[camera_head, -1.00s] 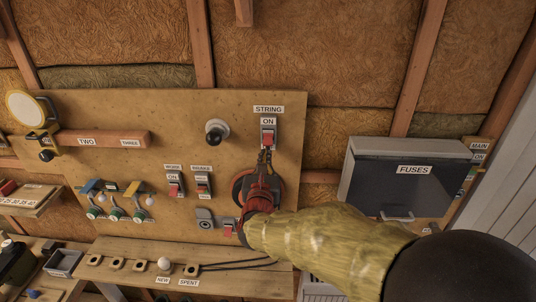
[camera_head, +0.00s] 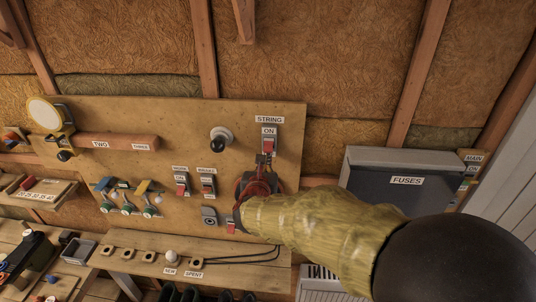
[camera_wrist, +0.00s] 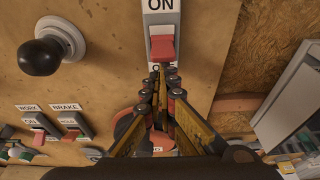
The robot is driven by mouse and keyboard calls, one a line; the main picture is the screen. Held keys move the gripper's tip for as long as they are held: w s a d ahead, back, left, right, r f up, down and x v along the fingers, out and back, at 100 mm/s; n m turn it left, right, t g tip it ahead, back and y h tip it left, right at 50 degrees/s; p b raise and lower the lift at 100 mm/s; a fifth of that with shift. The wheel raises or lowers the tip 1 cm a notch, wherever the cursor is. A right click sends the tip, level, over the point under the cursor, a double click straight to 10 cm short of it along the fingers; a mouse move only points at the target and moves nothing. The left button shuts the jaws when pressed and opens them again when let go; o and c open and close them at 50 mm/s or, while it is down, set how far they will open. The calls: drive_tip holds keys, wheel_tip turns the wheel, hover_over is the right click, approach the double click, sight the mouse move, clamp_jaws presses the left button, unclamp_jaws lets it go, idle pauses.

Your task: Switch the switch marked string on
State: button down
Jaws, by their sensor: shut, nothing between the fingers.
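The STRING switch is a red rocker (camera_head: 268,145) on a pale plate, high on the right of the wooden board, under a STRING label (camera_head: 270,120) and the word ON. In the wrist view the red rocker (camera_wrist: 162,46) is straight ahead, its lower part standing out below ON. My gripper (camera_head: 263,160) is shut and empty, with its fingertips (camera_wrist: 161,76) just under the rocker, over the lower end of the plate. The fingertips hide the lettering there in part. I cannot tell whether they touch the switch.
A black round knob (camera_head: 220,135) is left of the switch. WORK (camera_head: 182,186) and BRAKE (camera_head: 208,186) switches sit lower left. A red round part (camera_wrist: 128,128) is behind my fingers. The FUSES box (camera_head: 400,178) stands to the right. A shelf (camera_head: 225,262) juts out below.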

drive_tip(key=g+p, duration=0.1)
drive_tip(key=p, duration=0.1)
drive_tip(key=r+g+p, duration=0.1)
drive_tip(key=p, duration=0.2)
drive_tip(key=r+g+p, duration=0.1)
drive_tip(key=p, duration=0.2)
drive_tip(key=shift+s+r+g, duration=0.1)
drive_tip(key=shift+s+g, duration=0.2)
drive_tip(key=shift+r, duration=0.1)
drive_tip(key=shift+r+p, duration=0.65)
drive_tip(key=shift+r, duration=0.1)
drive_tip(key=b, duration=0.3)
approach(266, 152)
drive_tip(key=s, duration=0.3)
drive_tip(key=shift+s+f, duration=0.1)
drive_tip(key=shift+f, duration=0.25)
